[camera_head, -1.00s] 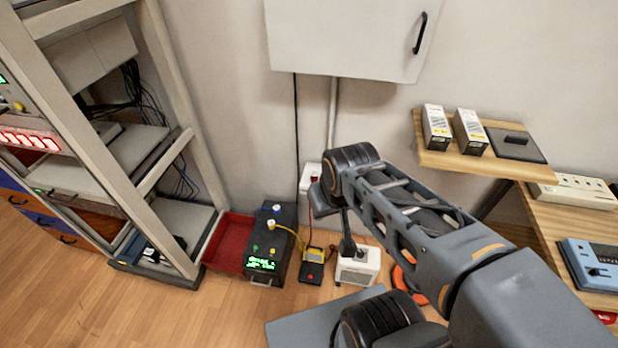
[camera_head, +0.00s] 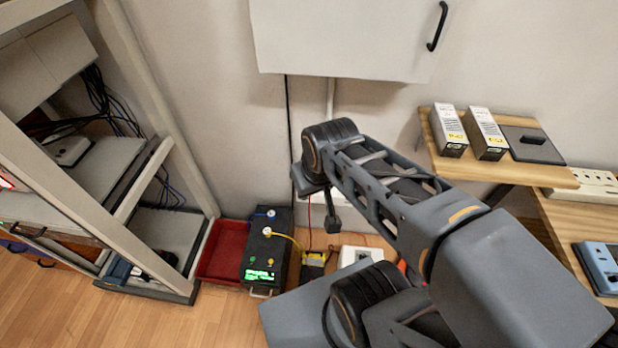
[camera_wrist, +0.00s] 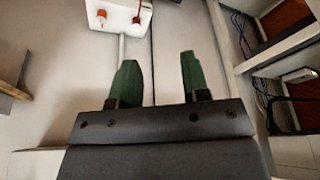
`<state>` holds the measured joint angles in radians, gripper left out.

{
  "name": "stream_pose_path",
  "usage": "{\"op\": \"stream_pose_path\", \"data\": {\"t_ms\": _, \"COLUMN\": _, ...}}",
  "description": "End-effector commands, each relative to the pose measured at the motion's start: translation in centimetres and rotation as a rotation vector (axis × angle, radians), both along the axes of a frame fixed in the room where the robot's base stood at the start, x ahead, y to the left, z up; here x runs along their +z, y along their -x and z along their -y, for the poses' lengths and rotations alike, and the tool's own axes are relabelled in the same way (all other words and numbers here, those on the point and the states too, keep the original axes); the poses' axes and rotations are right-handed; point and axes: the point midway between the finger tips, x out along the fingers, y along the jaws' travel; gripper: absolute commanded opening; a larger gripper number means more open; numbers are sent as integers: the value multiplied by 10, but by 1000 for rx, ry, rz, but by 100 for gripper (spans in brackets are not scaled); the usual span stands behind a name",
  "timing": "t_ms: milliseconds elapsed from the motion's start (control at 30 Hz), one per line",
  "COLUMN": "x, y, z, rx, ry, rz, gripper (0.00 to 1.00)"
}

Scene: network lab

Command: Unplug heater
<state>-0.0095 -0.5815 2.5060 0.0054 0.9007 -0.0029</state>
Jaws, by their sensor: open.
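My gripper (camera_wrist: 160,75) is open, its two green fingers apart with nothing between them. In the wrist view, a white wall socket box (camera_wrist: 118,12) is at the top edge, beyond the fingertips and apart from them. It carries an orange-red round part (camera_wrist: 100,15) and a red part (camera_wrist: 137,20) with a dark piece beside it; I cannot tell which is a plug. In the head view, my arm covers the socket. A white box (camera_head: 360,255) on the floor, partly behind my arm, may be the heater; I cannot tell for sure.
A black unit with a green display (camera_head: 266,245), a yellow meter (camera_head: 314,262) and a red tray (camera_head: 223,250) are on the floor. A rack (camera_head: 125,165) stands left. A white wall cabinet (camera_head: 345,38) hangs above; a wooden shelf (camera_head: 560,176) is at right.

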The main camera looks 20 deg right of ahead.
Motion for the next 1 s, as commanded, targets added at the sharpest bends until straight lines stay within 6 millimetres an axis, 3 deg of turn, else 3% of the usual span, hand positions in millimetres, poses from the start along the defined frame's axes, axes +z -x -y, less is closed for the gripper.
{"op": "stream_pose_path", "data": {"t_ms": 167, "x": 0, "y": -3, "z": 0, "rx": -4, "ry": 0, "rz": -4, "gripper": 54}}
{"op": "stream_pose_path", "data": {"t_ms": 267, "x": 0, "y": -16, "z": 3, "rx": -23, "ry": -3, "rz": -17, "gripper": 64}}
{"op": "stream_pose_path", "data": {"t_ms": 367, "x": -1, "y": -43, "z": 8, "rx": -58, "ry": -8, "rz": -41, "gripper": 69}}
{"op": "stream_pose_path", "data": {"t_ms": 567, "x": -28, "y": -130, "z": 28, "rx": -169, "ry": -26, "rz": -111, "gripper": 69}}
{"op": "stream_pose_path", "data": {"t_ms": 667, "x": -57, "y": -175, "z": 43, "rx": -231, "ry": -36, "rz": -149, "gripper": 69}}
{"op": "stream_pose_path", "data": {"t_ms": 800, "x": -113, "y": -230, "z": 66, "rx": -316, "ry": -49, "rz": -197, "gripper": 69}}
{"op": "stream_pose_path", "data": {"t_ms": 1000, "x": -201, "y": -277, "z": 96, "rx": -418, "ry": -62, "rz": -255, "gripper": 69}}
